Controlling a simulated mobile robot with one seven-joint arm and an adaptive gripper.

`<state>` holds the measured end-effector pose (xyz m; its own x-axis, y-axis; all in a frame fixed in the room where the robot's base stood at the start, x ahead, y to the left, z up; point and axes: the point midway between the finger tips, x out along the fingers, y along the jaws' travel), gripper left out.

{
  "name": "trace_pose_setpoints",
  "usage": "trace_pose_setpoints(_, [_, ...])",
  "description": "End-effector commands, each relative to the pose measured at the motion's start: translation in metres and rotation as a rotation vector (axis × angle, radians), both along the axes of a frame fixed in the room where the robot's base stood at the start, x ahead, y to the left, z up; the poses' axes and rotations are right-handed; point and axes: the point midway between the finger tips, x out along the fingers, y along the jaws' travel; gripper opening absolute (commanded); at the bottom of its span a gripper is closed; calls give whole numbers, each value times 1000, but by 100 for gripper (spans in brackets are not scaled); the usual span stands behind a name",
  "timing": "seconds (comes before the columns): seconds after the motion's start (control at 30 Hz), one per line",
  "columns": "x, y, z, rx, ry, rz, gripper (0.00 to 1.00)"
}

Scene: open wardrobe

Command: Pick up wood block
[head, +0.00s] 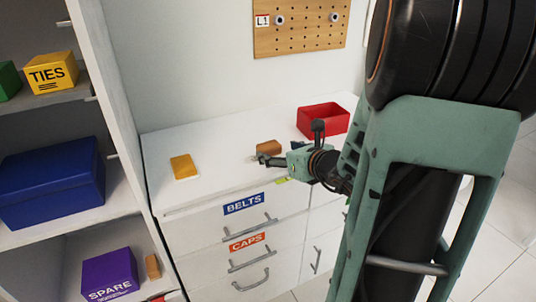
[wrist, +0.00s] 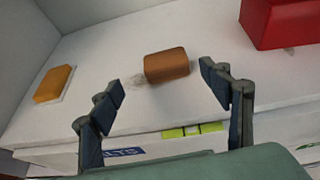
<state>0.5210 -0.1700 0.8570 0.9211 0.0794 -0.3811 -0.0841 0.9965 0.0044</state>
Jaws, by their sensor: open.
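A brown wood block (head: 269,147) with rounded edges lies on the white dresser top. In the wrist view the wood block (wrist: 166,65) is ahead of my gripper (wrist: 163,88), roughly centred between the two fingers and a little beyond their tips. The fingers are spread wide with nothing between them. In the head view my gripper (head: 268,158) reaches in from the right, low over the front part of the dresser top, close to the block. I cannot tell its exact height above the surface.
An orange-yellow block (head: 183,166) on a white base lies left on the dresser (head: 222,183). A red open box (head: 323,119) stands at the back right, with a dark item beside it. A shelf unit on the left holds boxes and a small brown block (head: 152,266).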

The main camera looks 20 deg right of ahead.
Motion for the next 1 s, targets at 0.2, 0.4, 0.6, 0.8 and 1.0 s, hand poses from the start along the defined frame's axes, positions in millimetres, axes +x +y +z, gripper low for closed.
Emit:
trace_pose_setpoints(0.2, [25, 2, -11, -2, 0, 2, 71])
trace_pose_setpoints(0.4, [42, -1, -20, -2, 1, 2, 71])
trace_pose_setpoints(0.6, [69, -2, -30, -4, 1, 4, 71])
trace_pose_setpoints(0.8, [75, -1, -31, -4, 2, 2, 71])
trace_pose_setpoints(1.0, [75, -1, -31, -5, 2, 2, 63])
